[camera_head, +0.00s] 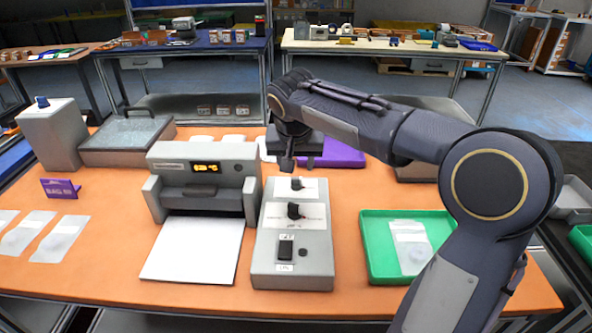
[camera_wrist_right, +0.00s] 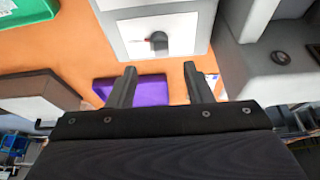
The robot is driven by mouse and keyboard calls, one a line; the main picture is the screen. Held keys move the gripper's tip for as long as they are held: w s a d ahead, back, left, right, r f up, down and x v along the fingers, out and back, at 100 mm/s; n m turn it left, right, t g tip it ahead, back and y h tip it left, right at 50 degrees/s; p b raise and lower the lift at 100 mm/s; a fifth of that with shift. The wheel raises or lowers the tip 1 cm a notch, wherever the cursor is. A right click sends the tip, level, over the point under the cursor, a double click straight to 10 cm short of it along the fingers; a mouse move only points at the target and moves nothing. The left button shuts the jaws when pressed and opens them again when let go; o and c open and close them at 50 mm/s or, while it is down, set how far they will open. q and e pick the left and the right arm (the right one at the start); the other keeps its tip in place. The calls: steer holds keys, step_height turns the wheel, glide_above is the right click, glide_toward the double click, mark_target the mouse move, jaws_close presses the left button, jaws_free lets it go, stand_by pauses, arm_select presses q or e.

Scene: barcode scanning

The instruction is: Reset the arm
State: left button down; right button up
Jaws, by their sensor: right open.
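My right arm (camera_head: 395,125) comes in from the right in the head view and reaches left across the table. Its gripper (camera_head: 287,168) points down behind the far end of the grey control box (camera_head: 262,250), apart from its switches as far as I can tell. In the right wrist view my right gripper (camera_wrist_right: 157,68) has its two fingers spread with nothing between them. The control box (camera_wrist_right: 118,20) with a black knob (camera_wrist_right: 159,41) lies beyond the fingertips, and a purple item (camera_wrist_right: 150,92) shows between and beside the fingers. My left gripper is not in view.
A grey printer (camera_head: 203,172) with a white sheet (camera_head: 193,250) stands left of the control box. A green tray (camera_head: 372,232) holding a clear bag (camera_head: 410,245) lies right.

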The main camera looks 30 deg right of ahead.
steer(key=shift+v, duration=1.05)
steer(key=shift+s, duration=0.1)
steer(key=s+y, duration=0.1)
steer(key=s, duration=0.3)
steer(key=s+a+f+n+y, duration=0.1)
steer(key=s, duration=0.3)
steer(key=s+f+n+y+p, duration=0.1)
steer(key=s, duration=0.3)
steer(key=shift+s+a, duration=0.25)
steer(key=shift+a, duration=0.15)
steer(key=s+a+f, duration=0.1)
steer(key=s, duration=0.1)
steer(key=s+a+f+n+y, duration=0.1)
steer(key=s, duration=0.2)
steer(key=s+a+f+t+y, duration=0.1)
steer(key=s, duration=0.2)
steer(key=shift+a+f+n+p, duration=0.15)
steer(key=shift+a+n+p, duration=0.15)
steer(key=shift+n+p, duration=0.1)
steer(key=s+a+f+y, duration=0.1)
steer(key=s+a+f, duration=0.2)
steer(key=s, duration=0.1)
steer(key=shift+s+a+f+n+t, duration=0.3)
steer(key=shift+s+n+t, duration=0.1)
